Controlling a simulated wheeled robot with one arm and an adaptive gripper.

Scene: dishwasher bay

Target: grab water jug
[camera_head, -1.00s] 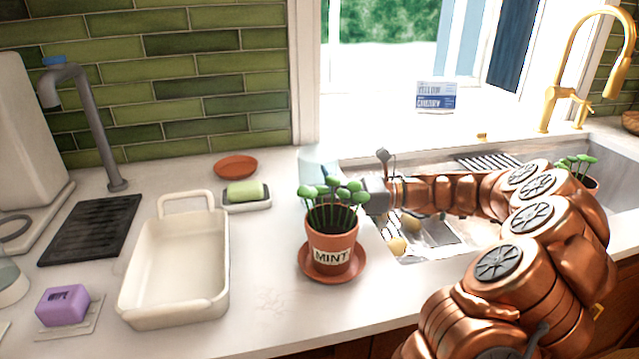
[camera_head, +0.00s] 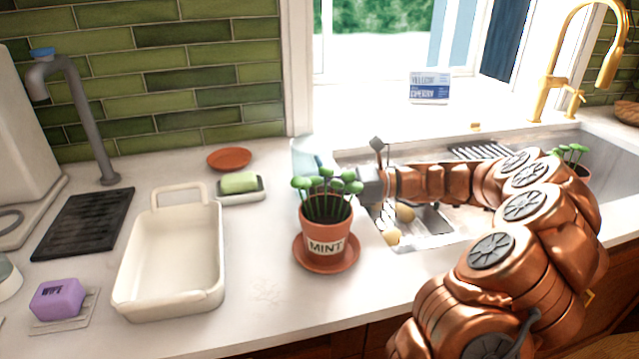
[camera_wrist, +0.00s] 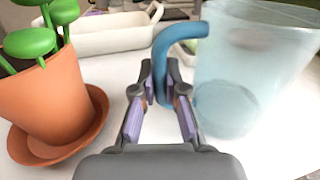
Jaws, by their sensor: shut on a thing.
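The water jug is pale blue and see-through, with a blue curved handle. In the wrist view the jug (camera_wrist: 245,75) fills the right side, and its handle (camera_wrist: 165,50) passes between the fingers. My gripper (camera_wrist: 160,80) is shut on the handle's lower part. In the head view only a piece of the jug (camera_head: 303,153) shows behind the mint plant. There my gripper's wrist end (camera_head: 371,187) reaches left behind the plant, which hides the fingertips. I cannot tell whether the jug's base touches the counter.
A potted mint plant (camera_head: 325,240) on a terracotta saucer stands close in front of the jug. A white dish (camera_head: 175,262), green soap (camera_head: 240,183) and purple block (camera_head: 58,299) lie left. The sink (camera_head: 430,228) lies right; a window wall is behind.

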